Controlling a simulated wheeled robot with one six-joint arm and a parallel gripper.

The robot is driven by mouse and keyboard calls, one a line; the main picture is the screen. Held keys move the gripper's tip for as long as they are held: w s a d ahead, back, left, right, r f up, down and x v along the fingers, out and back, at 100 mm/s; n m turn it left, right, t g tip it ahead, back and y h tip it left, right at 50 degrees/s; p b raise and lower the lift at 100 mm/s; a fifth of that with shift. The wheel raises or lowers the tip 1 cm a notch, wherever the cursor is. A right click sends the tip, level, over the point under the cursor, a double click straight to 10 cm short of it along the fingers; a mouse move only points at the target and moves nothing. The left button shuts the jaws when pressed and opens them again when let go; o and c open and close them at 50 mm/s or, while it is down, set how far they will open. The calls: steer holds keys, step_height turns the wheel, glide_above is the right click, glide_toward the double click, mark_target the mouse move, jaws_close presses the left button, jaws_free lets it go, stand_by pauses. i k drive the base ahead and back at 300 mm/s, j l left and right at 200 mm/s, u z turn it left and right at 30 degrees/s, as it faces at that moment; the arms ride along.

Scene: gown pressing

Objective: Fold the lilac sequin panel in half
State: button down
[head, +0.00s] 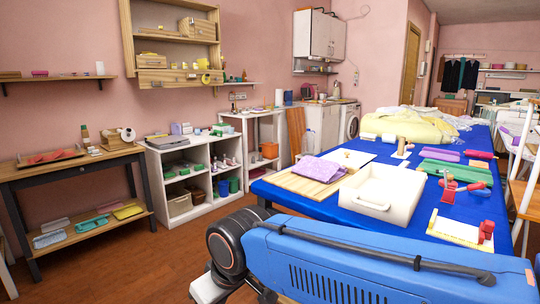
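A lilac panel (319,169) lies on a light wooden slatted board (300,185) near the left edge of the blue-covered table. It looks mostly flat, with a slightly uneven outline; its sequins are too small to make out. A second, smaller purple item (440,154) lies farther right on the same table. My blue arm link crosses the foreground, but my gripper is outside the picture, so its state is hidden.
A white tray (362,211) stands right beside the board. Red and green items (458,170) crowd the table's right side, and yellow and white cloth (415,125) is heaped at its far end. Shelves line the left wall; wooden floor (140,262) is clear before them.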

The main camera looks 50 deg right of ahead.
mark_target(321, 170)
steer(key=i+j, duration=0.15)
steer(key=i, duration=1.45)
steer(key=i+z, duration=0.35)
steer(key=z, duration=0.15)
steer(key=i+j+z, duration=0.2)
steer(key=z, duration=0.25)
steer(key=i+j+z, duration=0.35)
steer(key=z, duration=0.15)
steer(key=i, duration=0.05)
